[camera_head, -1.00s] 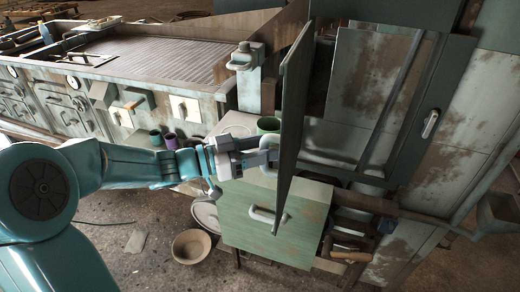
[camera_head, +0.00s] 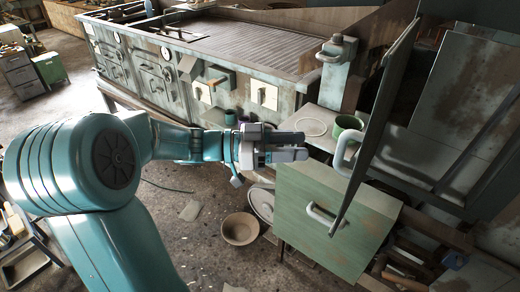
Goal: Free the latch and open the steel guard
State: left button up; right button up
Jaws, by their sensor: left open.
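The steel guard (camera_head: 378,125) is a thin grey-green panel, seen nearly edge-on right of centre. It stands swung out from the machine housing. A white loop handle (camera_head: 345,152) is on its left face. My left gripper (camera_head: 304,147) is open and empty, to the left of this handle and apart from it. I cannot make out the latch. My right gripper is not in view.
A green box (camera_head: 310,225) with a white handle stands below the guard. A green cup (camera_head: 346,127) sits behind the guard handle. A bowl (camera_head: 240,229) lies on the floor. A long workbench (camera_head: 215,45) runs along the back.

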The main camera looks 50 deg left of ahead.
pick_arm(q)
jog(key=b+v, duration=0.1)
jog(key=v, duration=0.5)
jog(key=shift+s+a, duration=0.25)
jog(key=shift+s, duration=0.1)
jog(key=shift+s, duration=0.1)
